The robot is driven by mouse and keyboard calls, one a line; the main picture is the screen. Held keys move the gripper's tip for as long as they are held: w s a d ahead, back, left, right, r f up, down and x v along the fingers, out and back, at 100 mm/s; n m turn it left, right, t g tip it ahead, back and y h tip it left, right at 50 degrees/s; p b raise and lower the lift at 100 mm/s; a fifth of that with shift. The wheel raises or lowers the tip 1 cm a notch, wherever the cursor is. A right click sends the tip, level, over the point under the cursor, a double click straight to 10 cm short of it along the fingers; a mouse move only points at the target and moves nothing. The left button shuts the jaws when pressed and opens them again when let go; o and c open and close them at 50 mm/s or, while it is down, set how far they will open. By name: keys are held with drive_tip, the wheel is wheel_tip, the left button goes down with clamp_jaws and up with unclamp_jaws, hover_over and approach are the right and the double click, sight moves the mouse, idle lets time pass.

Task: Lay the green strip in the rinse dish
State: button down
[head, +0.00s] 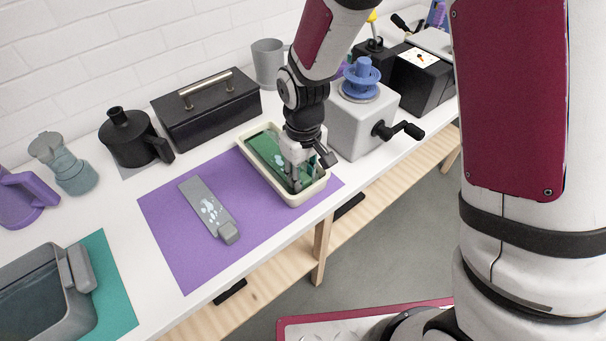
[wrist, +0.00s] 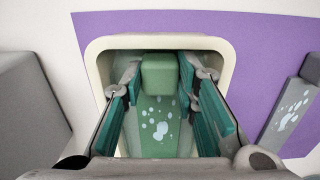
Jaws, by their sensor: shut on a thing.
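The rinse dish (head: 308,194) is a cream-rimmed rectangular tray at the right end of a purple mat. In the wrist view its rim (wrist: 160,42) frames the fingers. The green strip (head: 264,147), with pale spots, is within the dish outline. In the wrist view the strip (wrist: 158,138) runs lengthwise along the dish, with a raised green block at its far end between the fingers. My gripper (head: 294,178) points down into the dish, shut on the strip; it also shows in the wrist view (wrist: 160,76). Whether the strip touches the dish floor is unclear.
A grey spotted strip (head: 207,207) lies on the purple mat (head: 175,245), left of the dish. A grey cranked box (head: 362,120) stands close on the right. A black toolbox (head: 208,110) and black jug (head: 130,138) stand behind. A grey tank (head: 45,300) is front left.

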drive_tip(key=shift+f, duration=0.4)
idle(0.7)
drive_tip(key=c, duration=1.2)
unclamp_jaws()
drive_tip(key=shift+r, duration=0.2)
drive_tip(key=shift+r+p, duration=1.75)
drive_tip(key=shift+r, duration=2.1)
drive_tip(key=shift+r, duration=0.1)
wheel_tip(320, 180, up, 12)
drive_tip(key=shift+f, duration=0.1)
drive_tip(key=shift+d, duration=0.1)
